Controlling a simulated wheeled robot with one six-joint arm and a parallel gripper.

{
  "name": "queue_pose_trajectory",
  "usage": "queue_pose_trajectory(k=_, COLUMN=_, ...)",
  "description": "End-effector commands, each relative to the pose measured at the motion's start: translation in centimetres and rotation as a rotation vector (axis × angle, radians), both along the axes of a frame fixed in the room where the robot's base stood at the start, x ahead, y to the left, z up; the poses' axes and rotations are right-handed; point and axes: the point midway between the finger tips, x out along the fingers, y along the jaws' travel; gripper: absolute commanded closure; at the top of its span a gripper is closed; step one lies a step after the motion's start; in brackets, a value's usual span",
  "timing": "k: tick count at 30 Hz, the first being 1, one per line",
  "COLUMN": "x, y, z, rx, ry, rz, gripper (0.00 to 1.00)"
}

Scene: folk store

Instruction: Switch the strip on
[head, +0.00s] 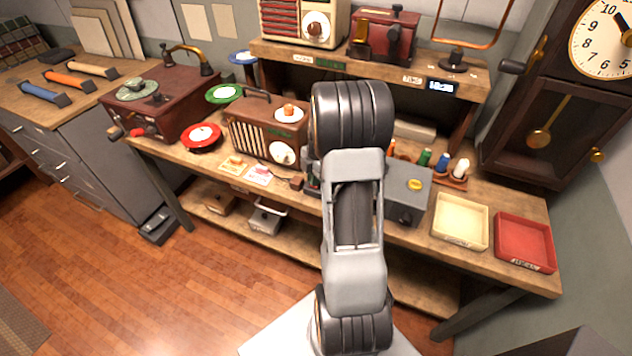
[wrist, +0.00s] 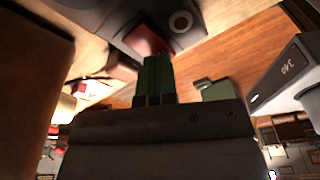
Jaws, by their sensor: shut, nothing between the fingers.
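In the wrist view, the strip (wrist: 198,22) is a dark grey body with a round socket, cut by the top edge of the picture. A red switch (wrist: 143,42) sits on it. My gripper (wrist: 158,62) is shut and empty, its green fingertips together at the lower right edge of the switch. They overlap it in the picture; I cannot tell whether they touch it or whether the switch is pressed. In the head view, my arm hides the strip and most of my gripper.
A wooden workbench holds a brown radio (head: 250,130), a grey box (head: 405,205) with a yellow top mark, a cream tray (head: 460,240) and a red tray (head: 525,262). Spools (head: 441,163) stand behind the box. A shelf (head: 375,66) runs above. A tall clock (head: 540,110) stands right.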

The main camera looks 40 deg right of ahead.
Motion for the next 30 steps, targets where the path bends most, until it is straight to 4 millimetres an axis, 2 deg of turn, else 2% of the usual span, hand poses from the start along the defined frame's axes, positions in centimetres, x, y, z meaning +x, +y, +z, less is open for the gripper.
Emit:
queue_pose_trajectory(k=10, x=0.0, y=0.0, z=-0.6, rx=0.000, ry=0.000, rz=0.000, gripper=1.00)
queue_pose_trajectory(k=17, x=0.0, y=0.0, z=-0.3, rx=0.001, ry=0.001, rz=0.000, gripper=1.00)
queue_pose_trajectory(k=30, x=0.0, y=0.0, z=3.1, rx=0.000, ry=0.000, rz=0.001, gripper=1.00)
